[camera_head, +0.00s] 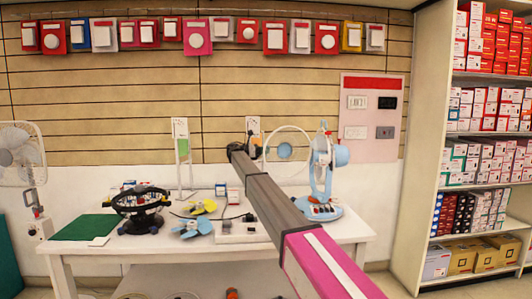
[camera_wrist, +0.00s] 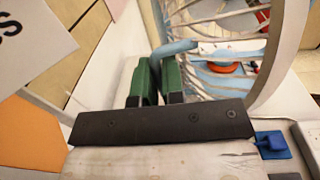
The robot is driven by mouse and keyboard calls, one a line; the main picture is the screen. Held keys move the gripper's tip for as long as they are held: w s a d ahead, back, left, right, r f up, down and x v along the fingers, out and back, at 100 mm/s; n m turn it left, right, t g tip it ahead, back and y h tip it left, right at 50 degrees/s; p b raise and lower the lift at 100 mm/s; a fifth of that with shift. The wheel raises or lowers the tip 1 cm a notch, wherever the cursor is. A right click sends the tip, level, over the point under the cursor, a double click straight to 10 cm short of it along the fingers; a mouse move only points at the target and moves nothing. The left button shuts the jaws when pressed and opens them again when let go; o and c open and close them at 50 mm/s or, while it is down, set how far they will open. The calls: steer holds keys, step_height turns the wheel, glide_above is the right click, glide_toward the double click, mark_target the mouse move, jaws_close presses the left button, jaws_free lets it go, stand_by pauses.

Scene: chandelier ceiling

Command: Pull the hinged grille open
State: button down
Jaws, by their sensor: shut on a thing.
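The hinged grille (camera_head: 288,126) is a round ring on the pale blue desk fan (camera_head: 322,168) at the table's right side. In the head view it stands out to the left of the fan's body, at an angle to it. In the wrist view the grille's pale rim and spokes (camera_wrist: 283,62) fill the upper right. My gripper (camera_wrist: 160,72) has two green fingers, shut on a light-blue tab (camera_wrist: 178,47) at the grille's near edge. The exact contact is partly hidden between the fingers. In the head view my arm hides much of the gripper.
The white table (camera_head: 100,254) holds a black ringed device (camera_head: 146,208), a green mat (camera_head: 85,227), small blue and yellow fan parts (camera_head: 195,222) and a power strip (camera_head: 240,231). Shelves of boxes (camera_head: 430,150) stand right.

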steer(key=c, duration=1.2)
jaws_free()
steer(key=shift+c, duration=0.2)
steer(key=v, duration=1)
steer(key=shift+a, duration=0.35)
